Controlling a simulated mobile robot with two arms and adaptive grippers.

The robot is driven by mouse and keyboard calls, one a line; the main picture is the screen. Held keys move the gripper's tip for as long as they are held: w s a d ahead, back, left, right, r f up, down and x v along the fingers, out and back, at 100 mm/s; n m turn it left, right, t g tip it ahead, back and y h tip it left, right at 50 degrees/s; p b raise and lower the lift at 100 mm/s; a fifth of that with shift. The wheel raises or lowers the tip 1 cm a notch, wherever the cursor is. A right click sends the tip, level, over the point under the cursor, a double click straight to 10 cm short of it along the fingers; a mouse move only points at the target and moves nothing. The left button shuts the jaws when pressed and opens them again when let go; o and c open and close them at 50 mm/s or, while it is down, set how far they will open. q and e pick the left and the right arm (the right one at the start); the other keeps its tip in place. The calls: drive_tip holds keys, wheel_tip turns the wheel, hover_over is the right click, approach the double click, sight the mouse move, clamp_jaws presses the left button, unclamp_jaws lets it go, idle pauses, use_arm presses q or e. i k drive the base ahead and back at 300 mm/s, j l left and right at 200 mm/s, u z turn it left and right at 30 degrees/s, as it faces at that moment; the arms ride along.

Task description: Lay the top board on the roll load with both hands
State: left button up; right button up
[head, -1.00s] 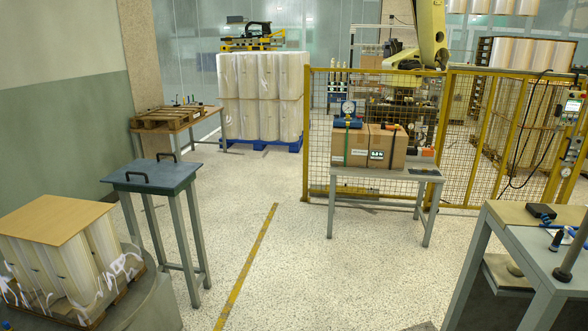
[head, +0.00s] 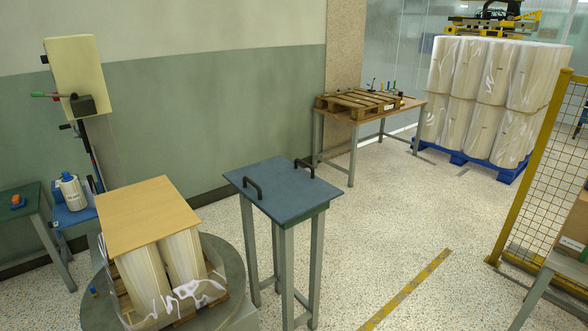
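A flat light-brown wooden board (head: 150,213) lies on top of a load of upright pale rolls (head: 184,257) at the lower left. The rolls stand on a wooden pallet on a round grey platform (head: 232,265), with loose clear film around their lower part. A blue-grey board (head: 285,187) with two black handles (head: 252,188) lies flat on a tall grey-legged stand to the right of the load. I cannot tell whether it is separate from the stand. Neither of my grippers is in view.
A wrapped roll stack (head: 488,100) on a blue pallet stands at the back right. A table (head: 345,118) with a small wooden pallet stands by the wall. A machine column (head: 75,77) stands behind the load. Yellow fencing (head: 530,170) borders the right. Open floor lies between.

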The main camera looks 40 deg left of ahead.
sight(142, 208)
drive_tip(key=i+u, duration=0.4)
drive_tip(key=i+l+u, duration=0.15)
drive_tip(key=i+u, duration=0.3)
drive_tip(key=i+l+u, duration=0.4)
drive_tip(key=i, duration=0.15)
